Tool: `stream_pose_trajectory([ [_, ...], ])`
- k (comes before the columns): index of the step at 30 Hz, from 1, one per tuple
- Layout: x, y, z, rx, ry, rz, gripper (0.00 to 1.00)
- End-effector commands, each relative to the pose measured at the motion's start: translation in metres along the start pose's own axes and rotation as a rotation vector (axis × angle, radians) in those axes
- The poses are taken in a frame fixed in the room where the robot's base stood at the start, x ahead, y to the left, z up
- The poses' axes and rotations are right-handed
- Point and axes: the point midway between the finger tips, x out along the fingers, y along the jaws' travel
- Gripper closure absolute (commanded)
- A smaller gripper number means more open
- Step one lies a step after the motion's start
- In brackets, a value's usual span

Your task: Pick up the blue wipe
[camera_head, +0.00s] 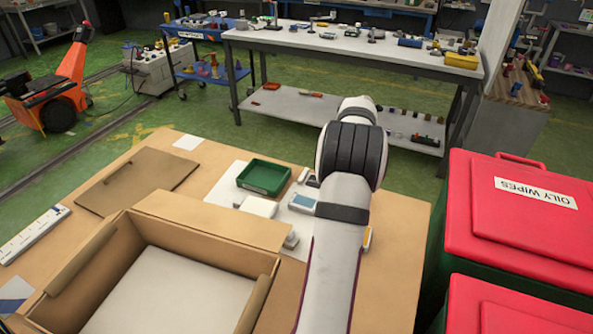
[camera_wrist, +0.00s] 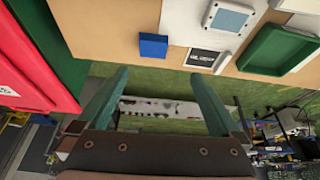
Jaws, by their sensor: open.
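A small blue block-like piece (camera_wrist: 153,46), which looks like the blue wipe, lies near the edge of the tan table in the wrist view. I cannot pick it out in the head view, where my arm covers part of the table. My gripper (camera_wrist: 160,73) has two teal fingers spread wide apart with nothing between them. In the wrist view the blue piece shows just beyond the fingertips, apart from them. My gripper is hidden in the head view.
A green tray (camera_head: 264,177) and a white box with a light blue top (camera_wrist: 229,18) sit near the blue piece. An open cardboard box (camera_head: 268,257) stands at the table's front. Red-lidded bins, one marked OILY WIPES (camera_head: 535,193), stand at right.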

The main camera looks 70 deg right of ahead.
Motion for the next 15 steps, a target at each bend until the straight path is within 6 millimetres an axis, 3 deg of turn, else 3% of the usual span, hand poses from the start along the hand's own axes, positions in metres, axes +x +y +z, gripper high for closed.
stream_pose_trajectory([
  [3,0.020,0.019,-0.007,0.022,0.008,0.015,0.00],
  [10,0.085,0.019,-0.006,0.021,0.007,0.014,0.00],
  [15,0.112,0.019,-0.007,0.022,0.009,0.013,0.00],
])
